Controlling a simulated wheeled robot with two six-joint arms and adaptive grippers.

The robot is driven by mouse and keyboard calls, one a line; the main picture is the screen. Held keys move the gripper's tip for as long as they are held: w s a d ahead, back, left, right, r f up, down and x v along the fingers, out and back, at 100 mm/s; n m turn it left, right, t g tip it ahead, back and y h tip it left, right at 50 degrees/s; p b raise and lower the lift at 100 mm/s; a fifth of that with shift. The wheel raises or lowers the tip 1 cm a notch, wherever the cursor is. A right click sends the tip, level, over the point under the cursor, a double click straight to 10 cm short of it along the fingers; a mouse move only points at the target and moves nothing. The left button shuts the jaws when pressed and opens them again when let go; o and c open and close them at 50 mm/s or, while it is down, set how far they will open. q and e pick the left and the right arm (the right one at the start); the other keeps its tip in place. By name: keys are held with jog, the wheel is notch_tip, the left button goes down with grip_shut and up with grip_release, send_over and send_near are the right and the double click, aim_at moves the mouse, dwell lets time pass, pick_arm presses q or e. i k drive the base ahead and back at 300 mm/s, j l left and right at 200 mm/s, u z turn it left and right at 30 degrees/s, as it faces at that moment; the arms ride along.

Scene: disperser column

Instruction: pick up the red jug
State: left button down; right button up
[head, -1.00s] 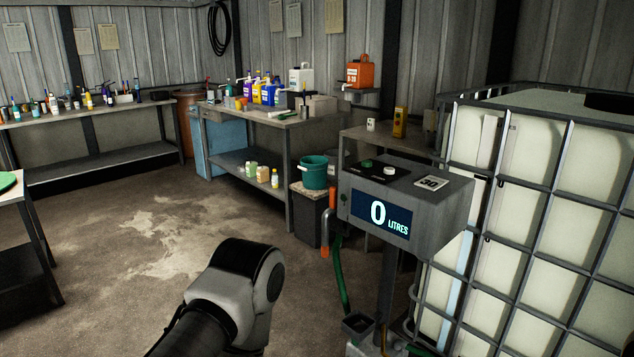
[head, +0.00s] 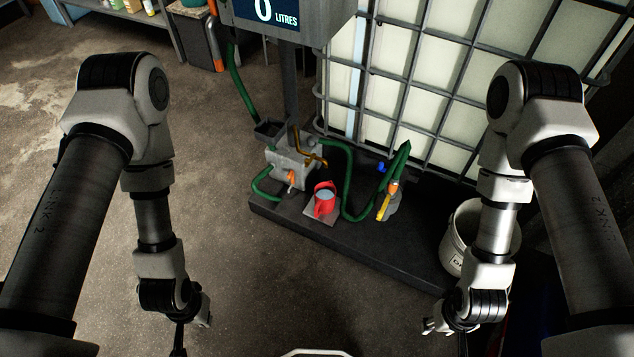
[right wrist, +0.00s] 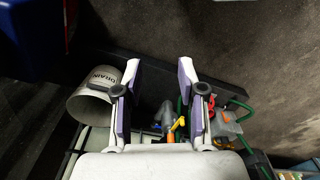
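The red jug (head: 324,205) stands upright on a small light square plate (head: 317,217) on the dark low platform. Its open top faces up, and its contents are too small to tell. In the right wrist view a red piece, probably the jug (right wrist: 211,103), shows beside the right finger, which partly hides it. My right gripper (head: 450,318) is well to the right of the jug and nearer me. In the right wrist view its fingers (right wrist: 159,72) are apart with nothing between them. My left gripper (head: 197,322) hangs to the left, away from the jug; its fingers are too unclear to judge.
A grey pump box (head: 288,170) with green hoses is left of the jug. A nozzle with a yellow handle (head: 386,203) stands to its right. A white drain bucket (head: 463,240) is near my right arm. The caged tank (head: 400,100) rises behind. Floor in front is clear.

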aim_at(324, 192)
jog(key=i+j+z, duration=0.5)
jog(key=i+j, duration=0.15)
jog(key=j, duration=0.25)
jog(key=i+j+z, duration=0.2)
jog(key=j, duration=0.15)
jog(key=i+j+z, duration=0.15)
jog(key=j, duration=0.2)
